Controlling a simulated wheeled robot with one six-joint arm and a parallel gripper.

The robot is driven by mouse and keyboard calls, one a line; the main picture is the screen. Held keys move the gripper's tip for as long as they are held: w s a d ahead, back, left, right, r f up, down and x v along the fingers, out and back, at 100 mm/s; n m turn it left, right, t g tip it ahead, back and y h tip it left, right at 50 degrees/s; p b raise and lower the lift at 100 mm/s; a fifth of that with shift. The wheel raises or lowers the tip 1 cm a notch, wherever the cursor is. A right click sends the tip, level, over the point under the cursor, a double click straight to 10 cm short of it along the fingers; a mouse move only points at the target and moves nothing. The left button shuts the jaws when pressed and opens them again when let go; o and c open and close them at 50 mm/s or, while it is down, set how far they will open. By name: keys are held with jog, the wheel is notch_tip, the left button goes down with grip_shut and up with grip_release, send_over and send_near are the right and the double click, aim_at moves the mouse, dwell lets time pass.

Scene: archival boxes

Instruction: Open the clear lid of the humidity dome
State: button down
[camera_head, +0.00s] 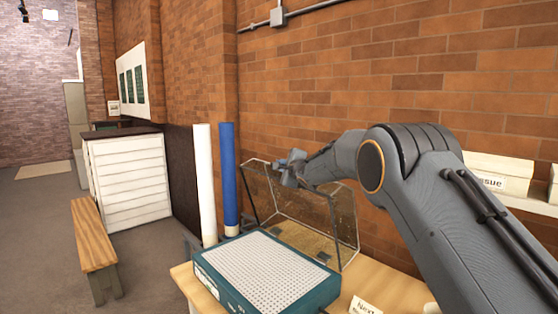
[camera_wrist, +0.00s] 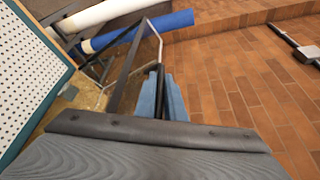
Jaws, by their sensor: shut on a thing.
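The humidity dome has a teal base (camera_head: 318,284) with a white perforated top, on a wooden table. Its clear lid (camera_head: 312,212) has dark and light edges and stands raised and steeply tilted behind the base, near the brick wall. My gripper (camera_head: 290,170) is at the lid's upper edge. In the wrist view my gripper's blue fingers (camera_wrist: 168,88) are shut around a dark bar at the lid's edge. The lid's clear panel is hard to make out there. The base (camera_wrist: 40,40) shows at the left of that view.
A white roll (camera_head: 204,185) and a blue roll (camera_head: 228,175) stand upright left of the lid. The brick wall is close behind. A card (camera_head: 364,306) stands at the table's (camera_head: 395,292) front. Boxes labelled "tissue" (camera_head: 495,182) sit on a shelf at right. A bench (camera_head: 94,235) stands at left.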

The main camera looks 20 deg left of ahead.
jog(key=shift+w+a+r+p, duration=0.1)
jog(key=shift+w+r+p, duration=0.05)
jog(key=shift+r+p, duration=0.15)
jog(key=shift+w, duration=0.1)
jog(key=c, duration=2.1)
grip_release()
jog(key=shift+f, duration=0.1)
jog(key=shift+w+d+f, duration=0.1)
jog(key=shift+d+f, duration=0.15)
jog(key=shift+r+b+v, duration=0.2)
jog(key=shift+b+v, duration=1.4)
jog(key=shift+v, duration=2.3)
